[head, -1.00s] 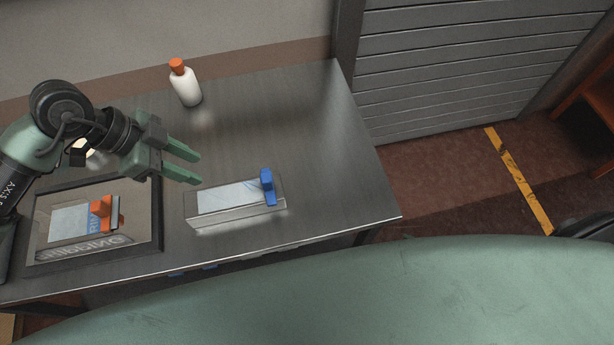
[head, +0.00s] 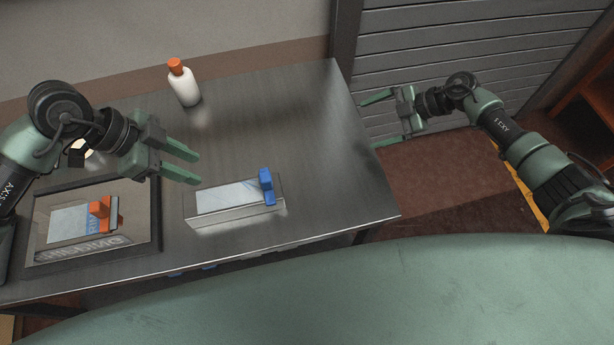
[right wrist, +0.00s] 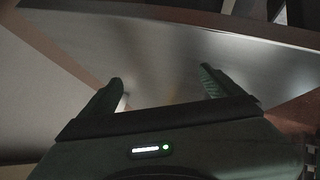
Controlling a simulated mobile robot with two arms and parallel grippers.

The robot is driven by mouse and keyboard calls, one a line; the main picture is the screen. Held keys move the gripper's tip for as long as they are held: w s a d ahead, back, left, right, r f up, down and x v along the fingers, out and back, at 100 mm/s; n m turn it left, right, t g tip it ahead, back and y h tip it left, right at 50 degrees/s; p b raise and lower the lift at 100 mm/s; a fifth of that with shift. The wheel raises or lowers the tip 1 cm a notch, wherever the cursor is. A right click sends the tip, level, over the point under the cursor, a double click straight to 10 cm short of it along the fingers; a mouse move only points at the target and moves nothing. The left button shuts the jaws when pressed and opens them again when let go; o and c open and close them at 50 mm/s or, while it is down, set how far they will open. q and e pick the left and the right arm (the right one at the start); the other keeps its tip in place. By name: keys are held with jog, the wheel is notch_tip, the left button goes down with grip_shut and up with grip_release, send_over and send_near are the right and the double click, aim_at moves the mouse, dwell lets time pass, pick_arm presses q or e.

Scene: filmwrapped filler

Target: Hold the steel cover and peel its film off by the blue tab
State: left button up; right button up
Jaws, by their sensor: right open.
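The steel cover (head: 235,215) is a shiny rectangular block on the table, with a pale film (head: 227,196) on its top. A blue tab (head: 266,181) stands up at its right end. My left gripper (head: 198,169) is open and empty above the table, just behind and left of the cover, apart from it. My right gripper (head: 368,124) is open and empty near the table's right edge, well right of the tab. Its two spread fingers show in the right wrist view (right wrist: 161,76), with grey surface beyond and no cover recognisable between them.
A white bottle with an orange cap (head: 184,84) stands at the back of the table (head: 290,130). A dark-framed panel (head: 157,225) with a grey-and-orange item and mirrored lettering lies at the left. The table's middle and right are clear. A grey slatted shutter (head: 440,40) stands behind.

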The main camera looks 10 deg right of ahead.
aim_at(279, 191)
jog(key=shift+n+g+y, duration=0.3)
jog(key=shift+n+y, duration=0.1)
jog(key=a, duration=0.4)
jog(key=a+r, duration=0.1)
jog(key=a, duration=0.1)
jog(key=shift+w, duration=0.25)
jog(key=shift+g+y, duration=0.3)
jog(key=shift+y, duration=0.1)
jog(key=a, duration=0.1)
jog(key=s+a, duration=0.1)
jog(key=a+f, duration=0.1)
jog(key=a, duration=0.1)
jog(key=shift+s, duration=0.4)
jog(key=s+a+f+m+g+y, duration=0.1)
jog(key=s+a, duration=0.2)
jog(key=s+a+g+y, duration=0.1)
jog(key=s+a, duration=0.1)
jog(key=a, duration=0.2)
jog(key=s+a+f+m+y, duration=0.1)
jog(key=s+a, duration=0.2)
jog(key=shift+s+a+f+m+g, duration=0.3)
jog(key=shift+s+a+g, duration=0.05)
jog(key=shift+g, duration=0.05)
jog(key=shift+s+a+f, duration=0.1)
jog(key=shift+s+a, duration=0.05)
jog(key=shift+a, duration=0.2)
jog(key=x, duration=0.7)
jog(key=shift+a, duration=0.25)
